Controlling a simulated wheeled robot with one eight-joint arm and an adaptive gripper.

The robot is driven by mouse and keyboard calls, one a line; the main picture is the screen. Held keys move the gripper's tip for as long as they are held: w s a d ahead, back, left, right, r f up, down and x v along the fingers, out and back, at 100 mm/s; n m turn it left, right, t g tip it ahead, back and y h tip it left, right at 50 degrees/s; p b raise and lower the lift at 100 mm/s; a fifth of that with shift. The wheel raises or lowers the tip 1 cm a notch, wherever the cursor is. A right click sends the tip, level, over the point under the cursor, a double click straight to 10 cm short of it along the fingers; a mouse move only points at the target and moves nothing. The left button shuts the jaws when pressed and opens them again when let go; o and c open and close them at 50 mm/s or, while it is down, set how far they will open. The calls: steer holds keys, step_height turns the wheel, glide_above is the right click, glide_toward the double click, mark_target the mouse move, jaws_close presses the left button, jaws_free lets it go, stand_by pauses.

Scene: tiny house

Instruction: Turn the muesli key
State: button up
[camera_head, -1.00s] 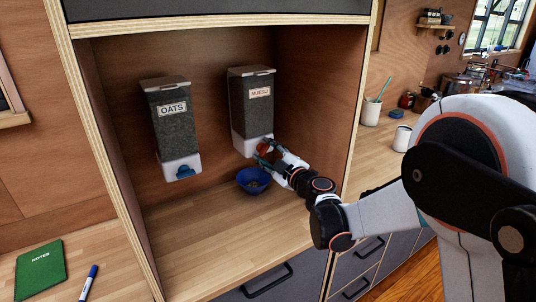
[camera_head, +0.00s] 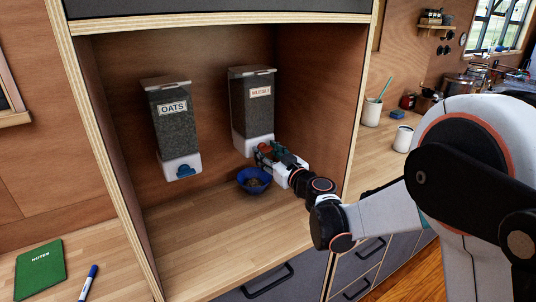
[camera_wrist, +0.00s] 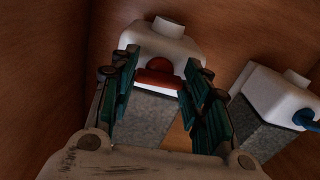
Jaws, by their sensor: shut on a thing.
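The muesli dispenser (camera_head: 252,108) hangs on the back wall of the nook, labelled at its front, with a white base. Its red key (camera_head: 262,147) sits low on that base. In the wrist view the red key (camera_wrist: 158,76) shows between the green-padded fingers, against the white base (camera_wrist: 162,45). My gripper (camera_head: 265,154) is at the key and shut on it; the exact contact is hard to see. A blue bowl (camera_head: 254,187) stands below the dispenser with a little brownish content in it.
The oats dispenser (camera_head: 173,130) with a blue key (camera_head: 185,172) hangs to the left; it also shows in the wrist view (camera_wrist: 270,98). The nook's right side wall (camera_head: 325,90) is close to my arm. The counter (camera_head: 205,240) in front of the bowl is clear.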

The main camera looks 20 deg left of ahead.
steer(key=shift+f+m, duration=0.1)
steer(key=shift+m, duration=0.4)
steer(key=o, duration=1.1)
steer(key=shift+c, duration=0.2)
steer(key=v, duration=1.2)
steer(key=shift+d, duration=0.1)
